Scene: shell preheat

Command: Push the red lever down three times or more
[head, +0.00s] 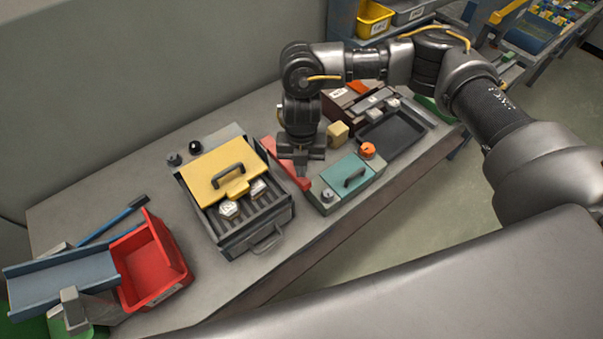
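The red lever (291,175) is a long, flat red bar on the bench, between the yellow-lidded box and the teal-lidded box. In the head view my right gripper (300,170) points down over the lever and covers its middle. Its fingers look closed together, with nothing seen between them. The fingertips are at or just above the lever; I cannot tell whether they touch it. My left gripper is not in view.
Left of the lever is a dark tray box (245,236) with a yellow lid (218,165) and handle. Right of it are a teal-lidded box (349,173), an orange knob (368,150) and a black tray (395,133). A red bin (150,265) stands at the left front.

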